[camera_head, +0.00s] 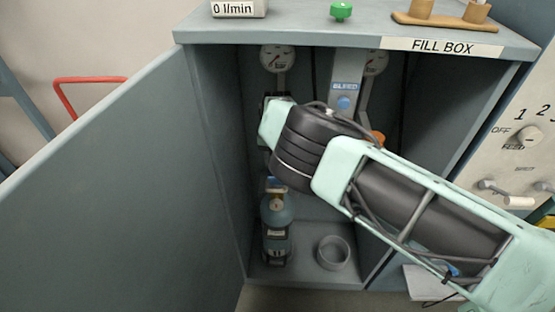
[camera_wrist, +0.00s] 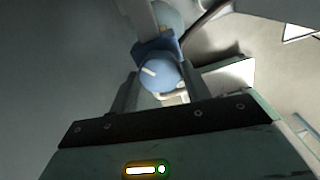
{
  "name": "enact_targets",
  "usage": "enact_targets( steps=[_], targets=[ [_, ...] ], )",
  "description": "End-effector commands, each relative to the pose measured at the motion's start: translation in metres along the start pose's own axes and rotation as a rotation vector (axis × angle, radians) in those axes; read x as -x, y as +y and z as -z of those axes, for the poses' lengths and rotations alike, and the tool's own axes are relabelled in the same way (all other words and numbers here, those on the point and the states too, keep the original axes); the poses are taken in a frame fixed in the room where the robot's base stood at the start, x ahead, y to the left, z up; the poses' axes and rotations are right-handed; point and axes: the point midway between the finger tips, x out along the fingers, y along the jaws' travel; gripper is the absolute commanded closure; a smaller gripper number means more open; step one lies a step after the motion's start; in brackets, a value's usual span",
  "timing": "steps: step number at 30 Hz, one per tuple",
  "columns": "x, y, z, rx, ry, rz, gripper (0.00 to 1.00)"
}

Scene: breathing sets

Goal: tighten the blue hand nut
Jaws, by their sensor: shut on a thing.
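The blue hand nut (camera_wrist: 158,76), a round knob with a white mark on its face, sits between the two fingers of my gripper (camera_wrist: 157,92) in the wrist view. The gripper is shut on it. A blue fitting and a grey pipe lie behind the nut. In the head view my arm reaches into the open fill box, its end below the left gauge (camera_head: 277,60). The fingertips and the held nut are hidden there. A dark blue-grey cylinder (camera_head: 277,222) stands upright below, inside the box.
The fill box (camera_head: 300,32) has its door (camera_head: 125,190) swung open at left. A blue bleed knob (camera_head: 345,103) is beside my wrist. A grey ring-shaped cup (camera_head: 333,252) stands on the box floor. A knob panel (camera_head: 520,130) is at right.

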Motion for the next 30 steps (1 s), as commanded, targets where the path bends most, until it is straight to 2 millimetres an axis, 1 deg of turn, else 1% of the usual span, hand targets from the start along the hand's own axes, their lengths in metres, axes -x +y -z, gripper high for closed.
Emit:
enact_targets(
  steps=[30],
  targets=[
    [0.0019,0.0003,-0.0009,0.964,-0.003,0.0,0.75]
  ],
)
